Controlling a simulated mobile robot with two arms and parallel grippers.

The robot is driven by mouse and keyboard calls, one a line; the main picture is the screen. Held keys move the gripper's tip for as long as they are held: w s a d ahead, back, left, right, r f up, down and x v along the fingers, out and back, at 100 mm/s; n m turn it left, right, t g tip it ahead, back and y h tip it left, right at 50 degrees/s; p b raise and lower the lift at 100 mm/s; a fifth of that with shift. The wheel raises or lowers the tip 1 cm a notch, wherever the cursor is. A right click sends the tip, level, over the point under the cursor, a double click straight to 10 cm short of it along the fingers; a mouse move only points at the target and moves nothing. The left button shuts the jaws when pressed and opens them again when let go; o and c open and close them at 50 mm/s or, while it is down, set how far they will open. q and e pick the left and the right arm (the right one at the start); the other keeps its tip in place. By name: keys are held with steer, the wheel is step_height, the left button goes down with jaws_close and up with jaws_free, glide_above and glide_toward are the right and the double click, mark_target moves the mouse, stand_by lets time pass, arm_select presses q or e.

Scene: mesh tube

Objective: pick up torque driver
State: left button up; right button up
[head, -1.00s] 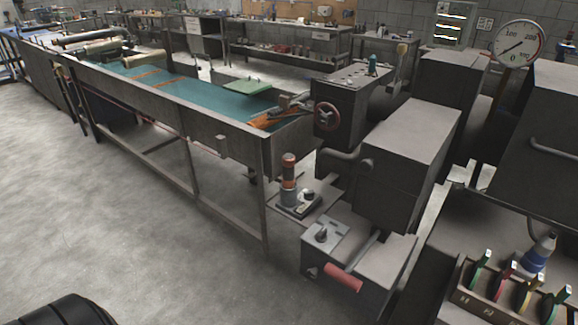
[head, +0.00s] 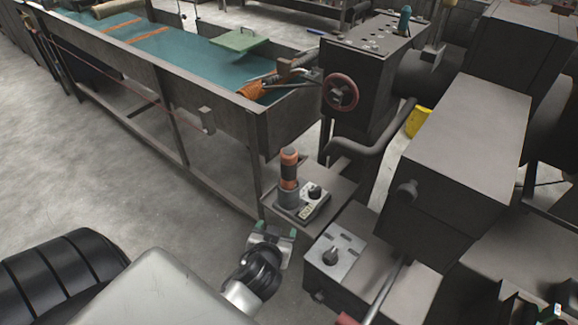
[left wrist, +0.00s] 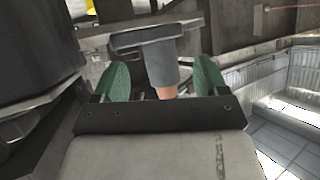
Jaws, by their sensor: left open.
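The torque driver (head: 289,170), with an orange-and-black upper part and a grey lower part, stands upright in a small dock with a knob (head: 313,196) on a shelf beside the machine. My left gripper (head: 275,230) is open, with green fingertips, below and slightly left of the driver in the head view, apart from it. In the left wrist view, the driver's grey part (left wrist: 161,63) and some orange show between the two open fingers (left wrist: 164,78); the palm hides the rest. I cannot tell how far ahead it is. My right gripper is not in view.
A long trough (head: 262,125) with a teal bed stands behind left. A grey box with a knob (head: 331,257) is close to the right of my left gripper. A large dark machine housing (head: 455,165) rises farther right. Open floor (head: 140,190) lies to the left.

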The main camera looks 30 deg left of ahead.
arm_select(q)
step_height(320, 180, up, 4)
steer(key=w+t+y, duration=0.1)
steer(key=w+t, duration=0.1)
steer(key=t, duration=0.3)
glide_toward(288, 175)
steer(key=x, duration=0.3)
steer(key=shift+n, duration=0.4)
steer(key=p+x, duration=0.1)
steer(key=x, duration=0.4)
steer(key=shift+r, duration=0.15)
steer(key=shift+w+a, duration=0.1)
steer(key=shift+w, duration=0.2)
steer(key=p+x, duration=0.1)
steer(key=x, duration=0.1)
steer(key=p+x, duration=0.1)
steer(key=x, duration=0.2)
steer(key=shift+s+a+r, duration=0.1)
steer(key=shift+a+r, duration=0.05)
steer(key=shift+r, duration=0.05)
steer(key=shift+f, duration=0.1)
steer(key=shift+c, duration=0.6)
steer(key=c, duration=1)
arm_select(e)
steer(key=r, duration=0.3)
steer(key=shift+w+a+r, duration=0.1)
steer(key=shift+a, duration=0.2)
